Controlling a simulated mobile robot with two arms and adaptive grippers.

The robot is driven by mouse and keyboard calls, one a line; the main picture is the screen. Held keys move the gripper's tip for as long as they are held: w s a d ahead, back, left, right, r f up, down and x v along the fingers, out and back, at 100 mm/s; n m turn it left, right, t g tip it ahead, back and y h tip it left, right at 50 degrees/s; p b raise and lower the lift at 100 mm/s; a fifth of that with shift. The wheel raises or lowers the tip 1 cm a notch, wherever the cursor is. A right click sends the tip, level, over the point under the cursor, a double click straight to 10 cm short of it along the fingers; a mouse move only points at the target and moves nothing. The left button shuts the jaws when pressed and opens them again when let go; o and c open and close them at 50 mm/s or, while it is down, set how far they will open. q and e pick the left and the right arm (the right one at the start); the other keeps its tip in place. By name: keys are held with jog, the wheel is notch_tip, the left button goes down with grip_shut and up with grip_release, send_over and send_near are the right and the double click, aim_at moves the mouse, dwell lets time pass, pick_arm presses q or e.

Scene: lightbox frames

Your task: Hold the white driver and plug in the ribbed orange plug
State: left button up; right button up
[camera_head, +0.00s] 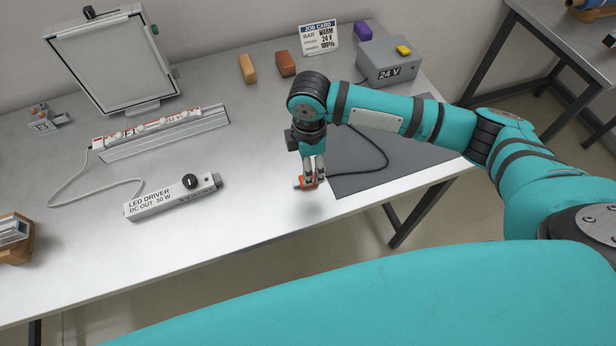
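The white driver (150,205) lies on the light table at left centre, labelled "LED DRIVER DC OUT 30 W", with a black knob on top. Its right end, with a small dark part, faces my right gripper. My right gripper (312,178) points down near the table's front edge, to the right of the driver and apart from it. It is shut on the orange plug (307,184), whose pale tip points left. The plug's ribs are too small to make out. A black cable runs right from behind the gripper. My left gripper is not in view.
A lightbox panel (110,62) and a white LED bar (150,128) stand behind the driver. A pale cable (75,187) loops at left. Grey 24 V box (388,62), job card (319,37) and small blocks (247,68) are at the back. The table between driver and plug is clear.

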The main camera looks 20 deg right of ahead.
notch_tip(320, 180, down, 5)
jog(key=shift+s+a+r+p, duration=0.1)
jog(key=shift+a+r+p, duration=0.1)
jog(key=shift+p, duration=0.6)
jog(key=shift+f, duration=0.55)
grip_shut()
jog(key=shift+r, duration=0.15)
jog(key=shift+r, duration=0.45)
notch_tip(320, 180, up, 2)
jog(key=shift+r+b, duration=0.1)
jog(key=shift+b, duration=0.55)
jog(key=s+a+r+b, duration=0.1)
jog(key=s+a, duration=0.1)
jog(key=s, duration=0.5)
jog(key=s+a+b, duration=0.1)
jog(key=s+a, duration=0.2)
jog(key=s, duration=0.5)
jog(key=shift+a+r+b, duration=0.2)
jog(key=shift+r+b, duration=0.15)
jog(key=shift+b, duration=0.05)
jog(key=shift+w, duration=0.1)
